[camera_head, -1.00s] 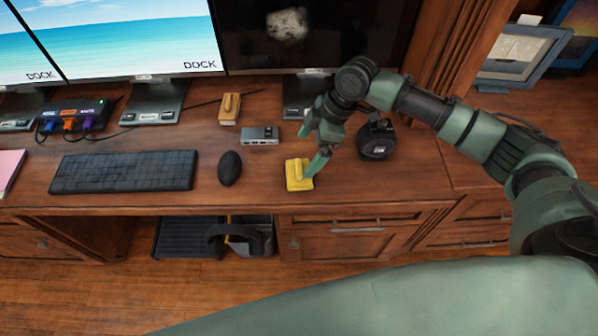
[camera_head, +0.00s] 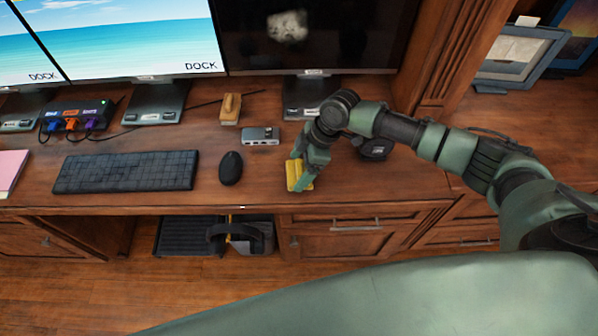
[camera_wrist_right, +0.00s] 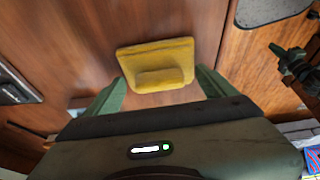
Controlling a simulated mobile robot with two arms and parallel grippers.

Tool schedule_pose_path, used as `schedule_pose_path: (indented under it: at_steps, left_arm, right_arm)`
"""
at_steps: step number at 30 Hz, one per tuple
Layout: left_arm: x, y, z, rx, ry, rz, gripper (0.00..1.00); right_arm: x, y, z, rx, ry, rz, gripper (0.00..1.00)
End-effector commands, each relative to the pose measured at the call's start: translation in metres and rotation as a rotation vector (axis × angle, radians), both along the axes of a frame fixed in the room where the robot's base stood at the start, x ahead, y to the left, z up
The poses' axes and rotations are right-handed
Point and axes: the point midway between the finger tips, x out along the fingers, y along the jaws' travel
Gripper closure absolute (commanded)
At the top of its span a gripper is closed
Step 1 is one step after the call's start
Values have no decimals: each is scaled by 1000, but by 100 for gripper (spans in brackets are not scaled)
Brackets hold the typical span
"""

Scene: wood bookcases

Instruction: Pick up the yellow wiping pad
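The yellow wiping pad (camera_head: 293,174) lies on the wooden desk, right of the black mouse. It has a raised grip on top and is partly hidden by my right gripper (camera_head: 300,173). In the right wrist view the pad (camera_wrist_right: 155,58) shows between the two green fingers of the right gripper (camera_wrist_right: 161,76). The fingers are apart, one toward each side of the pad, with visible gaps. The pad still rests on the desk. My left gripper is in neither view.
The black mouse (camera_head: 230,168) and keyboard (camera_head: 126,171) lie to the left. A small grey hub (camera_head: 261,136) and a wooden-handled block (camera_head: 230,109) are behind. A dark round object (camera_head: 375,147) sits beside my right arm. Monitors line the back; the desk's front edge is close.

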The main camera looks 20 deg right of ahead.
Motion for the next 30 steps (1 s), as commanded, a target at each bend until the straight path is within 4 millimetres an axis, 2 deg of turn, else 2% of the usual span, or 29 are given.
schedule_pose_path:
  at_steps: [11, 17, 20, 30]
  left_arm:
    - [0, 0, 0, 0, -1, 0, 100]
    - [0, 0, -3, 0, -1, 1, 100]
    - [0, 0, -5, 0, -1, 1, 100]
    - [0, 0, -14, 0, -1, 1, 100]
  right_arm:
    - [1, 0, 4, 2, -2, 1, 55]
    - [1, -1, 26, 0, -4, 1, 55]
    - [2, 0, 47, 2, -6, 1, 55]
    - [1, 0, 145, 0, -7, 1, 55]
